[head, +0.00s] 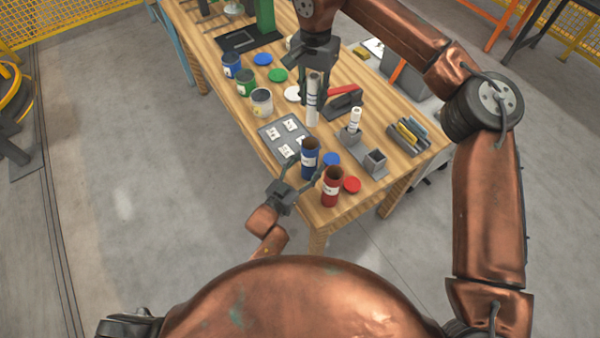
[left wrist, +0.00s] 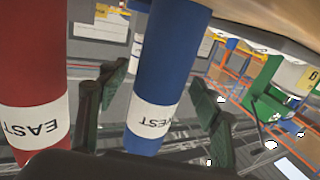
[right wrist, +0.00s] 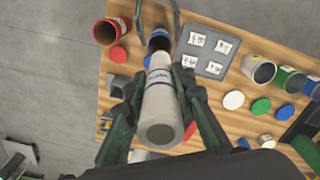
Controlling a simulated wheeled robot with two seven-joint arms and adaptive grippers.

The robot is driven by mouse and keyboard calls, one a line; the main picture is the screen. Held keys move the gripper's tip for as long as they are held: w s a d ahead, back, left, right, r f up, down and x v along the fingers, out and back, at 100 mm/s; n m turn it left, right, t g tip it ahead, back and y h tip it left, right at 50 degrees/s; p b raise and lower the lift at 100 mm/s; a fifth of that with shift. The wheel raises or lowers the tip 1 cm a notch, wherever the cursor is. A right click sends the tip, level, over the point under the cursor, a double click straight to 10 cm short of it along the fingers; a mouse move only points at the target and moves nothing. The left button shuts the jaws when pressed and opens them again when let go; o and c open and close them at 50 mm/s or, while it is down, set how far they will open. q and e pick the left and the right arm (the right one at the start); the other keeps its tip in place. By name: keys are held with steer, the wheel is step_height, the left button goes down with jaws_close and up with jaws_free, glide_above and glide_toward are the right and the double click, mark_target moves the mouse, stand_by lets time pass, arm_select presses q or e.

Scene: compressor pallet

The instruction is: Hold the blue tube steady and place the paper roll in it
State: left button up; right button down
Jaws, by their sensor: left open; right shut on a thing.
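The blue tube (head: 310,160) stands upright near the table's front edge, with a white label reading "WEST" in the left wrist view (left wrist: 165,75). My left gripper (head: 300,178) is open, its fingers on either side of the blue tube. A gap shows beside the tube in the left wrist view. My right gripper (head: 313,72) is shut on the white paper roll (head: 312,108) and holds it upright above the table, beyond the blue tube. In the right wrist view the roll (right wrist: 160,112) is between the fingers, and the blue tube (right wrist: 159,40) is past its far end.
A red tube (head: 331,188) labelled "EAST" stands right beside the blue one. Blue (head: 331,160) and red (head: 352,185) lids lie nearby. A grey card plate (head: 270,130), several cans, another roll in a grey holder (head: 351,138) and an empty grey holder (head: 376,160) are on the table.

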arm_select(q)
steer(key=shift+w+d, duration=0.35)
steer(key=shift+w, duration=0.25)
steer(key=shift+c, duration=0.4)
steer(key=c, duration=1.2)
arm_select(e)
step_height(320, 180, down, 13)
stand_by(0.6)
steer(key=c, duration=1.5)
jaws_free()
steer(key=shift+c, duration=0.2)
step_height(320, 180, up, 12)
